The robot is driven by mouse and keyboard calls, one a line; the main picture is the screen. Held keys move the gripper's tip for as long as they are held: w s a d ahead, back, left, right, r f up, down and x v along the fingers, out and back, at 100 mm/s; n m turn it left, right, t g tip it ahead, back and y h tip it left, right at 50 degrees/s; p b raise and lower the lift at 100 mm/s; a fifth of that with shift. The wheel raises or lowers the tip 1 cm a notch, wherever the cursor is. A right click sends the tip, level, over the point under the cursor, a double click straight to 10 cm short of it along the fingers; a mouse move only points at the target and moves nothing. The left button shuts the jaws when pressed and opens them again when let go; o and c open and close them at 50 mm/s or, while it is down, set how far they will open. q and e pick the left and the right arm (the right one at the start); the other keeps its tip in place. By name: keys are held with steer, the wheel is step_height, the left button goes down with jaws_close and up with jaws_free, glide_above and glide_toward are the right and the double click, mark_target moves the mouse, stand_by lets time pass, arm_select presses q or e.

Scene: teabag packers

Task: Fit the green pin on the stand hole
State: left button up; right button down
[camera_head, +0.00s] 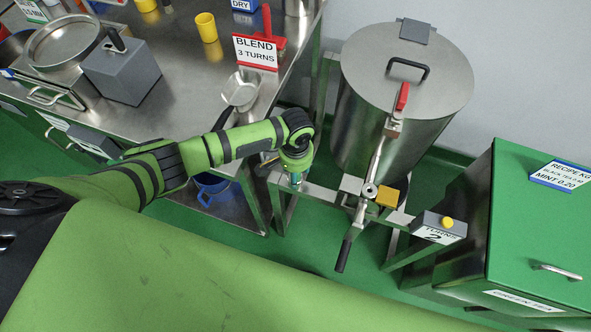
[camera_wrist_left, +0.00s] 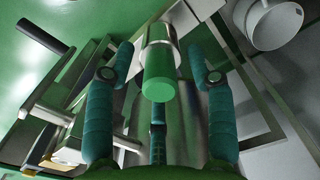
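The green pin (camera_wrist_left: 158,84) shows in the left wrist view as a green cylinder with a metal cylindrical part (camera_wrist_left: 159,35) beyond it. My left gripper (camera_wrist_left: 158,48) has its teal fingers spread on both sides of the pin, with visible gaps to it. In the head view my left gripper (camera_head: 294,172) points down beside the metal stand frame (camera_head: 325,199), left of the tank; the pin is hidden there or cannot be told from the fingers. I cannot make out the stand hole clearly. My right gripper is not in view.
A steel tank (camera_head: 385,130) with a red-handled lever (camera_head: 402,97) stands right of my gripper. A black crank handle (camera_head: 343,254) and a yellow block (camera_head: 387,197) are close by. A steel table (camera_head: 190,90) is at left; a blue bucket (camera_head: 212,188) sits below.

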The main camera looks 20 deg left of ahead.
arm_select(q)
step_height(320, 180, up, 12)
stand_by(0.6)
steer(key=shift+d, duration=0.1)
stand_by(0.4)
